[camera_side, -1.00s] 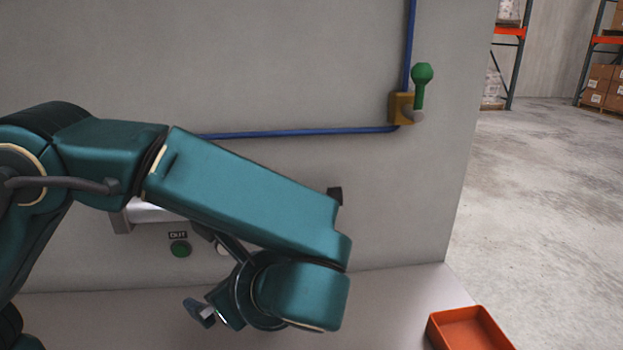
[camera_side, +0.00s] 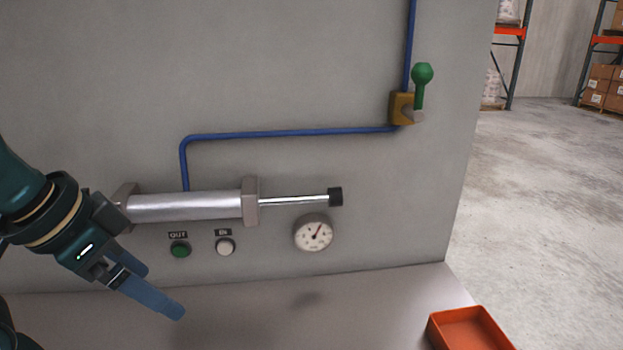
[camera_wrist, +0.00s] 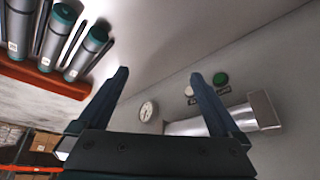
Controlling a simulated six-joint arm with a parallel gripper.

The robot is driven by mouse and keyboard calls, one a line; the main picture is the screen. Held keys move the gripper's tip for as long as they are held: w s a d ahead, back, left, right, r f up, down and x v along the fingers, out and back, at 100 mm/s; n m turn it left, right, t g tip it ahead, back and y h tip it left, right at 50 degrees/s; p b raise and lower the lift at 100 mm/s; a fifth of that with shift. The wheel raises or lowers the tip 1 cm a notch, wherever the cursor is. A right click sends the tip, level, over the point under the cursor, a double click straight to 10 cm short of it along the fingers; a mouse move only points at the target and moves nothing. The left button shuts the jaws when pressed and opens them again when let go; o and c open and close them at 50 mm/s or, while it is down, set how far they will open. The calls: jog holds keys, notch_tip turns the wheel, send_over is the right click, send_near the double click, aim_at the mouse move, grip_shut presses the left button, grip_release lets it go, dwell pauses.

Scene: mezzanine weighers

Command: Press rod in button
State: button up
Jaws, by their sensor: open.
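The white IN button (camera_side: 225,247) sits on the grey wall below the cylinder (camera_side: 190,206), to the right of the green OUT button (camera_side: 180,250). The cylinder's rod (camera_side: 295,200) is out to the right and ends in a black tip. My gripper (camera_side: 163,292) is open and empty, below and left of both buttons and apart from them. In the wrist view, the white button (camera_wrist: 189,91) shows just left of my right finger, and the green button (camera_wrist: 221,78) lies to its right. The finger partly covers the labels.
A round gauge (camera_side: 313,233) is on the wall below the rod. A blue pipe (camera_side: 290,134) runs to a valve with a green lever (camera_side: 420,85). An orange tray (camera_side: 468,311) stands at the right. The bench between is clear. Several green-capped cylinders (camera_wrist: 57,38) show in the wrist view.

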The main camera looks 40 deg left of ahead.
jog(key=shift+n, duration=0.3)
grip_shut()
dwell(1.6)
